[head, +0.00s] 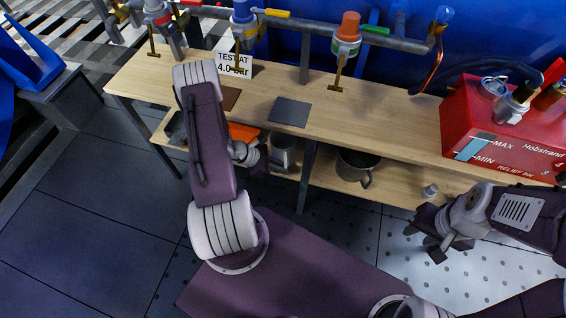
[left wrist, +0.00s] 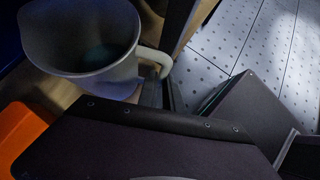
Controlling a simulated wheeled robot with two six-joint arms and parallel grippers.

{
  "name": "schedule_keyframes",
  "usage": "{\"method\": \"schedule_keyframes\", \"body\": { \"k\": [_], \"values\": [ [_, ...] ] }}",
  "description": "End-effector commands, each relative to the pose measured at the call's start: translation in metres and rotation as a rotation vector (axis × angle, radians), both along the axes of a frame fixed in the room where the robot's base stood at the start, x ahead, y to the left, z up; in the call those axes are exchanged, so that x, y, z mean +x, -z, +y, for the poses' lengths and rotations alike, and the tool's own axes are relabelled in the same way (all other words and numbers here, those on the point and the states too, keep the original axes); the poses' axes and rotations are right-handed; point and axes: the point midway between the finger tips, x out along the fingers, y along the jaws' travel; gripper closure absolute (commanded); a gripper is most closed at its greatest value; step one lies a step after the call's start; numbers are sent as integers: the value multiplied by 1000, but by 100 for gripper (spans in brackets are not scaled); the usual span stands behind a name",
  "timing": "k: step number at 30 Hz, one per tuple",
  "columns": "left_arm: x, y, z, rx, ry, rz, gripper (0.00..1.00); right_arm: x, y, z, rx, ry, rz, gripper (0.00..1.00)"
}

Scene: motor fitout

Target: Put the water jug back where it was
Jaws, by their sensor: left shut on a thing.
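The grey water jug (head: 284,148) is at the lower shelf, right of my left gripper (head: 262,163), partly hidden under the bench top. In the left wrist view the jug (left wrist: 85,40) is upright with its open mouth showing, and its handle is on the gripper's side. My left gripper (left wrist: 160,92) is shut at the handle. Whether the jug's base touches the shelf cannot be told. My right gripper (head: 428,243) is open and empty, low at the right in front of the bench.
The bench top (head: 400,125) carries a dark square mat (head: 289,112), a brown mat (head: 230,98) and a red tank (head: 490,135). On the lower shelf (head: 325,178) are an orange thing (head: 243,132), a grey pot (head: 357,166) and a small cylinder (head: 430,190). A bench leg (head: 307,175) stands right of the jug.

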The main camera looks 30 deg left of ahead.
Motion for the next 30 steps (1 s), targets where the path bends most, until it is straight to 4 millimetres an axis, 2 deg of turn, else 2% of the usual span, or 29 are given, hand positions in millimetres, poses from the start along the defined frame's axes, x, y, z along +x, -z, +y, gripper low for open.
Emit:
{"method": "schedule_keyframes", "body": {
  "k": [4,7,19,20,21,22,30],
  "values": [
    [30,1,7,4,4,-6,100,0,5,0,0,0,0,64],
    [29,15,7,0,-1,-1,100,0,13,0,0,0,0,64],
    [29,19,7,0,1,-3,100,0,15,0,0,0,0,64],
    [28,19,7,0,-1,-1,84,0,14,0,0,0,0,64],
    [28,18,7,0,-1,-1,73,0,14,0,0,0,0,64],
    [28,18,7,0,-1,-1,68,0,14,0,0,0,0,64],
    [28,18,7,1,0,-1,68,0,14,0,0,0,0,64]
  ]
}}
